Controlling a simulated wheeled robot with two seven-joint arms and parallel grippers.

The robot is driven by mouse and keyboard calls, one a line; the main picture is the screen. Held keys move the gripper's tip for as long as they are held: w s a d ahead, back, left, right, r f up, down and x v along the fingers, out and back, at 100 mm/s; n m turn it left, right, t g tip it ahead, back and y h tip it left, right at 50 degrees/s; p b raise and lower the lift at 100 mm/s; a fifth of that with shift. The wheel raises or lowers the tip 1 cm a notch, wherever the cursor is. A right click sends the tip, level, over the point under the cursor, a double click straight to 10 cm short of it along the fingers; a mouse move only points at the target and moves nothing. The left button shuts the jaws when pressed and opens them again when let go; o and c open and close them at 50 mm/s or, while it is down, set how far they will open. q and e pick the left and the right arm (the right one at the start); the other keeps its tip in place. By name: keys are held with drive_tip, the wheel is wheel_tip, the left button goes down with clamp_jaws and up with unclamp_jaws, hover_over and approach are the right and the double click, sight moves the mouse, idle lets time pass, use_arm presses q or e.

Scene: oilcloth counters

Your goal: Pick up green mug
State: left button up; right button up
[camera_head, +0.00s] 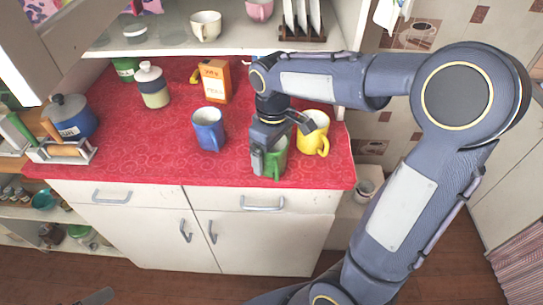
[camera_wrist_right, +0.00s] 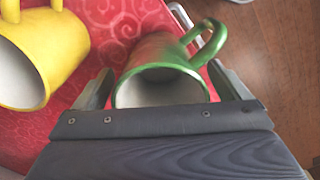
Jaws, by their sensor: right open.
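The green mug (camera_head: 276,160) stands upright near the front edge of the red counter, partly hidden by my right gripper (camera_head: 278,142). In the right wrist view the green mug (camera_wrist_right: 168,58) lies between the two spread fingers of the right gripper (camera_wrist_right: 160,80). Its open mouth faces the gripper palm, and its handle points up and right. The right gripper is open, with one finger on each side of the mug; contact is not clear.
A yellow mug (camera_head: 318,136) stands just right of the green one, close to the gripper. A blue mug (camera_head: 209,130) stands to the left, and an orange box (camera_head: 215,82) behind it. A shelf (camera_head: 170,48) overhangs the back. The front counter left of centre is clear.

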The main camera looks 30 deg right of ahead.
drive_tip(key=c, duration=1.2)
drive_tip(key=shift+r, duration=0.2)
drive_tip(key=shift+c, duration=0.2)
